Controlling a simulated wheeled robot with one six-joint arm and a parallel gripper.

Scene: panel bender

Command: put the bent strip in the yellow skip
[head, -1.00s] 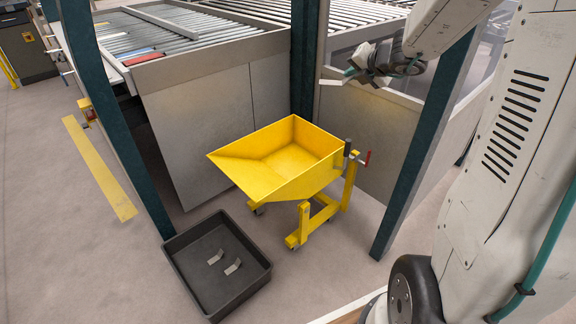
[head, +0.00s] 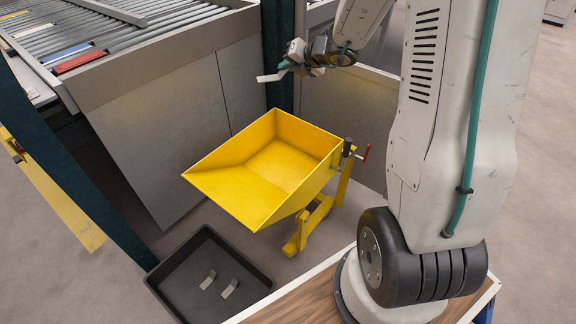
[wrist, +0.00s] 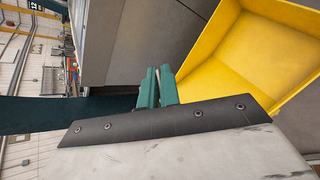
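The yellow skip (head: 262,170) stands empty on its wheeled yellow frame, its sloped lip toward the left. It fills the upper right of the wrist view (wrist: 240,62). My gripper (head: 286,66) is above the skip's back edge in the head view. Its teal fingers (wrist: 158,86) are close together in the wrist view. A pale, narrow strip (head: 269,78) juts left from the fingertips, so the gripper is shut on the bent strip. The strip is clear of the skip. Its bend is hard to make out.
A black tray (head: 170,262) with two small pale pieces (head: 228,288) lies on the floor before the skip. A grey machine with a roller table (head: 160,70) stands behind. Dark green posts (head: 279,50) rise behind the skip and at left (head: 60,170).

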